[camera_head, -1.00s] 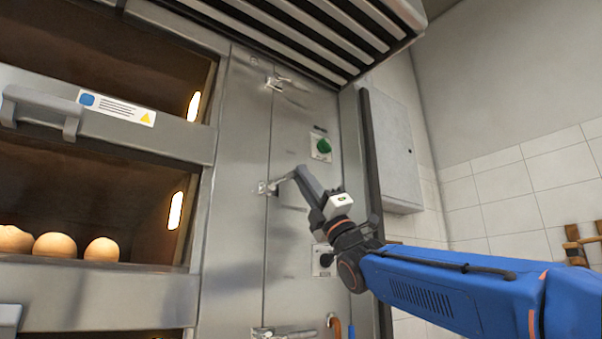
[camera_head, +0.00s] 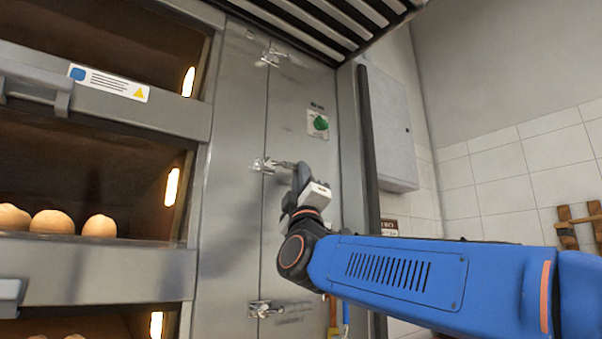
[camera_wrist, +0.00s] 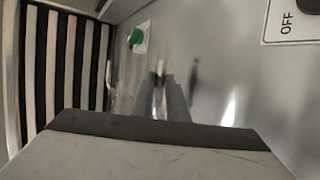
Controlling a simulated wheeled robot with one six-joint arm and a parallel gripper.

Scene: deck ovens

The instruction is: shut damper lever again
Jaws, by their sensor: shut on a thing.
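The middle damper lever (camera_head: 275,165) is a small metal lever on the tall steel panel beside the ovens. Its bar points right from its mount, roughly level. My gripper (camera_head: 300,172) is shut on the lever's right end, and its dark fingers hide that end. In the wrist view my gripper (camera_wrist: 162,82) shows both fingers close together with a pale, blurred strip between them. I cannot tell from the lever's pose how far it is turned.
Similar levers sit above (camera_head: 272,55) and below (camera_head: 266,308) on the steel panel (camera_head: 232,210). A green knob (camera_head: 320,122) is up and right of my gripper. Ovens with round loaves (camera_head: 52,222) stand left. A grey wall box (camera_head: 388,130) is on the right.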

